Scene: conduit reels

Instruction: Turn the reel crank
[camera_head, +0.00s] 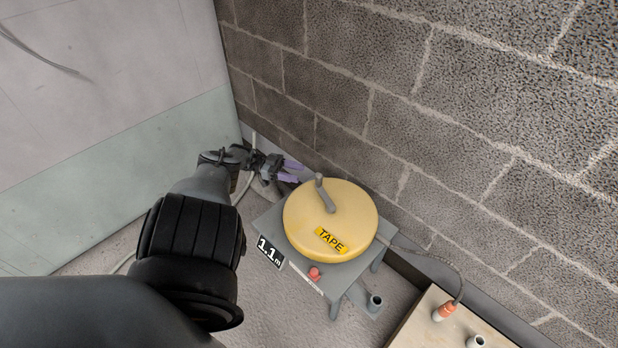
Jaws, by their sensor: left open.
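A round yellow reel (306,226) with a "TAPE" label lies flat on a small grey stand (270,224). Its grey crank (325,194) sits on top near the back of the reel, with a short upright knob at one end. My left gripper (290,171) is at the back left of the reel, close to the wall. Its purple-tipped fingers are apart and point right, toward the crank. The gripper is apart from the crank, with nothing seen between the fingers. My right gripper is not in view.
A block wall (480,130) runs close behind the stand. A red knob (314,273) is on the stand's front. A hose with an orange end (444,311) reaches a pale box (425,325) at lower right.

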